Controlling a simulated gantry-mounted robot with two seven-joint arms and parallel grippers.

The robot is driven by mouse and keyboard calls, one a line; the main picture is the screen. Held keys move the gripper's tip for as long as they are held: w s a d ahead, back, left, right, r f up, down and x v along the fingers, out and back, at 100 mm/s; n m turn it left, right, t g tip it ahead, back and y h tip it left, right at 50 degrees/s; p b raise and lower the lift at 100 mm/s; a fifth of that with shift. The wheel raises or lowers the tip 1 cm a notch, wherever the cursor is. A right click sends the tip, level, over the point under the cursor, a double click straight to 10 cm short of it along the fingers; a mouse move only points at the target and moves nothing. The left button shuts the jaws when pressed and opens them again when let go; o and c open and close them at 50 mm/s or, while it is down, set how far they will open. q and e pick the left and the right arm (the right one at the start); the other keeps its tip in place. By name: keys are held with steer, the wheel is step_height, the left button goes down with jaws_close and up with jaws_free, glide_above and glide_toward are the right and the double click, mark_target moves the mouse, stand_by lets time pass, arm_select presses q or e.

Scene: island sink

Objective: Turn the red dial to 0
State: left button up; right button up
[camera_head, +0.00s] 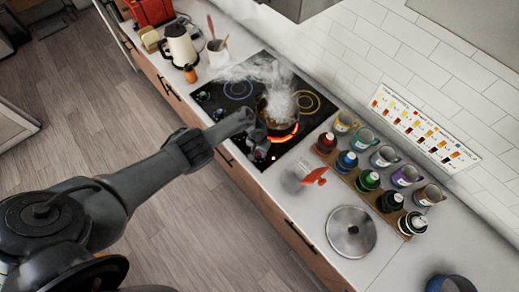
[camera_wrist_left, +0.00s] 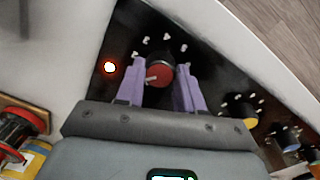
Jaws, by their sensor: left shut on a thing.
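The red dial (camera_wrist_left: 160,75) sits on the front edge of the black cooktop, between the two purple fingers of my left gripper (camera_wrist_left: 160,68) in the left wrist view. The fingers are shut on the dial. Its pale pointer shows at the dial's left side, and small white marks ring it; I cannot read them. A red-orange light (camera_wrist_left: 110,67) glows beside it. In the head view my left gripper (camera_head: 258,143) reaches down over the cooktop's front edge and mostly hides the dial. My right gripper is not in view.
A steaming pan (camera_head: 276,112) stands on a glowing burner just behind my gripper. A yellow dial (camera_wrist_left: 243,108) and a blue dial are along the same edge. Mugs, bottles (camera_head: 368,181) and a round lid (camera_head: 351,232) stand right; a kettle (camera_head: 180,45) stands left.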

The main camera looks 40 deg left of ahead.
arm_select(q)
steer(key=n+p, duration=0.2)
steer(key=n, duration=0.2)
steer(key=shift+d+r+n, duration=0.1)
steer(key=shift+r+n, duration=0.05)
steer(key=shift+n, duration=0.15)
steer(key=shift+n+p, duration=0.55)
steer(key=shift+n, duration=1.45)
steer(key=o, duration=1)
steer(key=shift+o, duration=0.2)
